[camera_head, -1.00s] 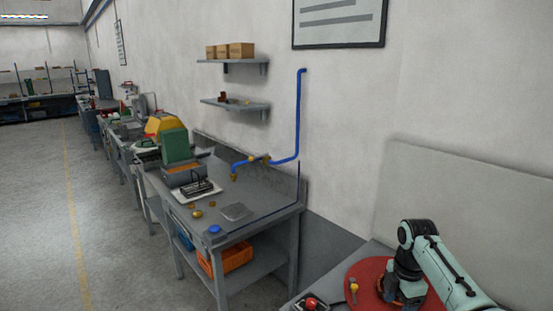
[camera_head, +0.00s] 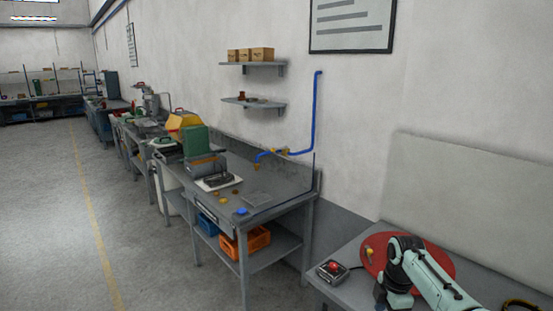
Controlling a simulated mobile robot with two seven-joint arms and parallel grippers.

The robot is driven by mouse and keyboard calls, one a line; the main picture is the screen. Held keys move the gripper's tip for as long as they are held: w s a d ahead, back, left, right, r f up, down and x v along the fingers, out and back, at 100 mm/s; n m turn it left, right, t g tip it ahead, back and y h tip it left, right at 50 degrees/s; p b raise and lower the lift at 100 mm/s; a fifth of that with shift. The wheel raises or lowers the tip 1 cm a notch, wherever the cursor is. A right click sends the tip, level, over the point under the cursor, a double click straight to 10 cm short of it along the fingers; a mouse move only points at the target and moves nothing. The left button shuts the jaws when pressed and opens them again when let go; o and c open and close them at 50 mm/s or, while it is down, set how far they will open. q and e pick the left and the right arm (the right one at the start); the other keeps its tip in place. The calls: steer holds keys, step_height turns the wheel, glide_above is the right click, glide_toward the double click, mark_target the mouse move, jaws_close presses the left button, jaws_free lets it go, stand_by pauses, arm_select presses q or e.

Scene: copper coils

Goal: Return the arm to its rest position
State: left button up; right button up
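My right arm (camera_head: 430,275) is pale green and black. It comes in from the lower right and bends down at its dark wrist, over the near left part of a red round plate (camera_head: 438,262) on a grey table. My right gripper (camera_head: 392,299) is partly hidden at the lower edge, so I cannot tell whether its fingers are open or hold anything. My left arm and gripper are out of view. No copper coil can be made out clearly.
A box with a red button (camera_head: 333,270) sits on the grey table (camera_head: 350,292), left of the plate. A workbench (camera_head: 280,201) with trays and an orange crate (camera_head: 245,241) below stands further left. Shelves hang on the wall. The floor (camera_head: 50,210) at left is clear.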

steer(key=a+f+m+y, duration=0.1)
steer(key=a+f+m, duration=0.1)
steer(key=f, duration=0.7)
steer(key=a+f+m+y, duration=0.1)
steer(key=a+f+m, duration=0.15)
steer(key=f, duration=0.55)
steer(key=s+a+f+m+y, duration=0.1)
steer(key=s+a+f+m, duration=0.2)
steer(key=s+f, duration=0.3)
steer(key=s+a+f+m, duration=0.4)
steer(key=f, duration=0.5)
steer(key=s+a+f+m, duration=0.1)
steer(key=s+f+m, duration=0.2)
steer(key=s, duration=0.7)
steer(key=s+a+f+m, duration=0.2)
steer(key=s+f+m, duration=0.2)
steer(key=s+m, duration=0.4)
steer(key=shift+s+f, duration=0.15)
steer(key=shift+s, duration=0.8)
